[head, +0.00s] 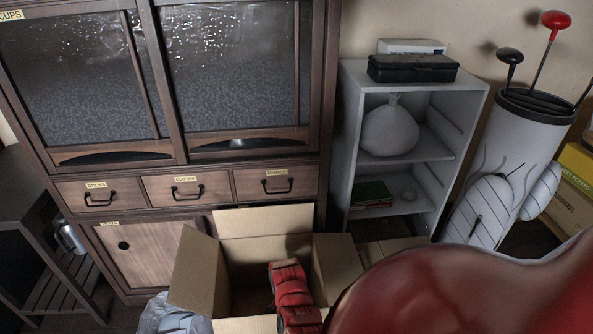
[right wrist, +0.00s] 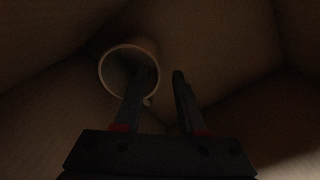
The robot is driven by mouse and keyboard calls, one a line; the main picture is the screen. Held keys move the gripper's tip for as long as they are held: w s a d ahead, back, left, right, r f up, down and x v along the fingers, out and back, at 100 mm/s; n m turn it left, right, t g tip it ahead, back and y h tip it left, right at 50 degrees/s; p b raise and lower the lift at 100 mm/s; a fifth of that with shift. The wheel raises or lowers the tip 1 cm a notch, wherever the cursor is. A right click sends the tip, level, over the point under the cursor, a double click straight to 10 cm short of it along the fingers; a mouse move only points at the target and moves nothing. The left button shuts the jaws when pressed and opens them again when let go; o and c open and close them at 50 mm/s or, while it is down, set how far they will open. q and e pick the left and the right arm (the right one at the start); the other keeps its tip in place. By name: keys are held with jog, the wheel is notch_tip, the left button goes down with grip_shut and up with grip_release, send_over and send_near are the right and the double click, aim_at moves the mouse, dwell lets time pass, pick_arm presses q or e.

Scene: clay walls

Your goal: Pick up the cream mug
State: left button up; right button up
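The cream mug (right wrist: 106,68) shows in the right wrist view, in dim light inside a cardboard box, with its round opening facing the camera. A small bit of it, perhaps the handle, shows at its lower right. My right gripper (right wrist: 161,73) is open. Its left finger overlaps the mug's opening and right rim, and its right finger is to the right of the mug. I cannot tell whether either finger touches it. In the head view my red right arm reaches into the open cardboard box (head: 195,270), and the gripper and mug are hidden there. My left gripper is not in view.
Box flaps stand open around my arm. Behind is a wooden cabinet (head: 160,190) with labelled drawers. A grey shelf (head: 425,155) holds a white bag (head: 390,130) and a black case (head: 412,68). A white bin (head: 510,150) with long-handled items stands right.

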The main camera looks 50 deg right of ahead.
notch_tip(320, 180, down, 2)
jog(key=shift+f, duration=0.15)
jog(key=f+b, duration=0.2)
jog(key=f, duration=0.1)
jog(key=f+b, duration=0.1)
jog(key=f, duration=0.1)
jog(key=shift+s+d+f, duration=0.1)
jog(key=shift+s+d, duration=0.05)
jog(key=shift+d, duration=0.15)
grip_shut()
dwell(1.1)
